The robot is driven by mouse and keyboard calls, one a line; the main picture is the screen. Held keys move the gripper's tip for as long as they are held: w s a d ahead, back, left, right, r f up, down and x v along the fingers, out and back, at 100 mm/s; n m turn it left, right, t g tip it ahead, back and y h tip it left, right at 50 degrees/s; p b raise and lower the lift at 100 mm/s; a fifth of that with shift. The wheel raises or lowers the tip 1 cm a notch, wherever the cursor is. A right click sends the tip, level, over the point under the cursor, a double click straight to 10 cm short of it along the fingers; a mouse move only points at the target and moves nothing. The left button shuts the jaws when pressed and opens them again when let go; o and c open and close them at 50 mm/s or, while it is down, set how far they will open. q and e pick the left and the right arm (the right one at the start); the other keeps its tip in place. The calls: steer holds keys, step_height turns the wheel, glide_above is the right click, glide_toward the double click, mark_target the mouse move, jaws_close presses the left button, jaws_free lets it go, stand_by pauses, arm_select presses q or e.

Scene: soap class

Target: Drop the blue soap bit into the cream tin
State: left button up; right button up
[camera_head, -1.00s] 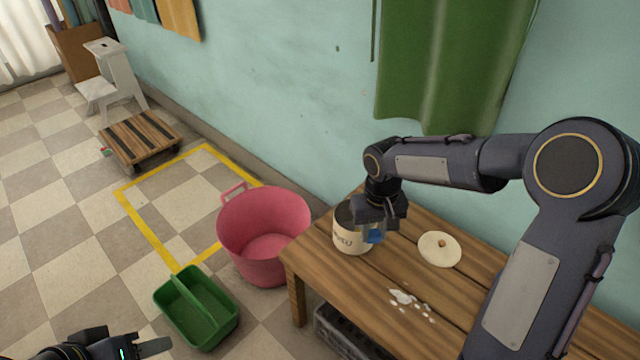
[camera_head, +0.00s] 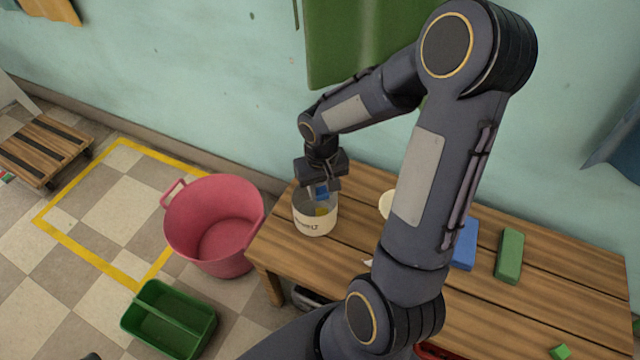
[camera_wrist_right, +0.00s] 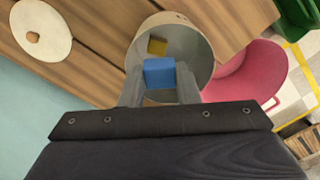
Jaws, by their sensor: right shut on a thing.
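The cream tin (camera_head: 315,222) stands open on the left end of the wooden table, with dark lettering on its side. It also shows in the right wrist view (camera_wrist_right: 204,52), with a yellow bit (camera_wrist_right: 157,46) inside it. My right gripper (camera_head: 321,189) is shut on the blue soap bit (camera_wrist_right: 159,72) and holds it over the mouth of the tin. The blue bit also shows between the fingers in the head view (camera_head: 322,193). I cannot tell whether it is below the rim. My left gripper is not in view; only a dark sliver shows at the bottom edge.
A round cream lid (camera_wrist_right: 41,29) lies on the table (camera_head: 580,262) near the tin. A blue block (camera_head: 465,245), a green block (camera_head: 509,256) and a small green bit (camera_head: 560,352) lie further right. A pink tub (camera_head: 213,226) and a green caddy (camera_head: 169,320) stand on the floor.

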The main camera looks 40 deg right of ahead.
mark_target(321, 191)
step_height(321, 191, down, 2)
steer(key=shift+b, duration=0.45)
steer(key=o, duration=1)
steer(key=shift+r, duration=0.1)
step_height(321, 191, up, 7)
steer(key=p, duration=0.2)
steer(key=shift+p, duration=0.35)
steer(key=shift+r, duration=0.4)
